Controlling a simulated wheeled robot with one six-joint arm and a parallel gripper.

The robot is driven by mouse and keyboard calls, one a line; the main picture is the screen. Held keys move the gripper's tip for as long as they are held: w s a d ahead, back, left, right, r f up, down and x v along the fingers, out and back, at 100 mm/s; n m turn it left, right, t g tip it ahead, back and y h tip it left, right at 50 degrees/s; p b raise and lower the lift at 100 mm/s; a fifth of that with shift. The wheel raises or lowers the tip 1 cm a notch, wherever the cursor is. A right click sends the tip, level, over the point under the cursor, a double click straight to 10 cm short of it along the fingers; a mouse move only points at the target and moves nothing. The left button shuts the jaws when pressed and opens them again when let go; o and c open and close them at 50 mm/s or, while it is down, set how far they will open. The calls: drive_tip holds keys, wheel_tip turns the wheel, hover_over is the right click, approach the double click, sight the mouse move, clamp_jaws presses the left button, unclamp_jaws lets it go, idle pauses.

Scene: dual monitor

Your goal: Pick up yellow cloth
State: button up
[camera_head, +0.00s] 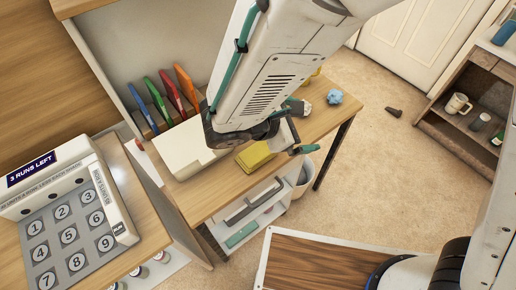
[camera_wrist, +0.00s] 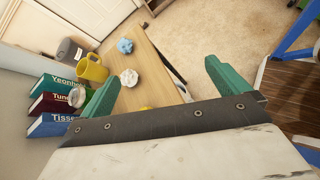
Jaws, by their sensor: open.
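The yellow cloth (camera_head: 256,155) lies as a flat, folded-looking block on the wooden desk, near its front edge, in the head view. My arm hangs over the desk and partly hides the area behind it. My gripper (camera_head: 300,127) is open and empty above the desk, to the right of the cloth. In the wrist view my gripper (camera_wrist: 160,80) shows two green fingers spread wide with nothing between them. A small yellow patch (camera_wrist: 146,108) shows just above the gripper's edge there; I cannot tell if it is the cloth.
A yellow mug (camera_wrist: 93,68), a white crumpled ball (camera_wrist: 129,78) and a blue one (camera_wrist: 125,46) sit on the desk. Books (camera_wrist: 50,105) stand at the left. A white box (camera_head: 185,150) lies left of the cloth. A bin (camera_head: 302,178) stands below the desk.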

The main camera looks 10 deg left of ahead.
sight(256, 153)
drive_tip(key=s+a+f+n+t+y, duration=0.1)
drive_tip(key=s+a+f+n, duration=0.1)
drive_tip(key=a+f+n, duration=0.1)
drive_tip(key=s+a+f+n+t+y, duration=0.2)
drive_tip(key=s+a+f+n, duration=0.1)
drive_tip(key=a+f, duration=0.2)
drive_tip(key=s+a+f+n+t+y, duration=0.1)
drive_tip(key=s+a+f+n+t, duration=0.1)
drive_tip(key=a+f+n, duration=0.1)
drive_tip(key=shift+s+a+f+n+y, duration=0.2)
drive_tip(key=shift+a+f, duration=0.1)
drive_tip(key=shift+a, duration=0.25)
drive_tip(key=shift+s+a+f+n+y, duration=0.1)
drive_tip(key=shift+a+f+n, duration=0.15)
drive_tip(key=shift+a, duration=0.25)
drive_tip(key=x, duration=0.7)
drive_tip(key=shift+w+f, duration=0.2)
drive_tip(key=shift+w, duration=0.05)
drive_tip(key=shift+d, duration=0.1)
drive_tip(key=c, duration=1.1)
drive_tip(key=shift+c, duration=0.2)
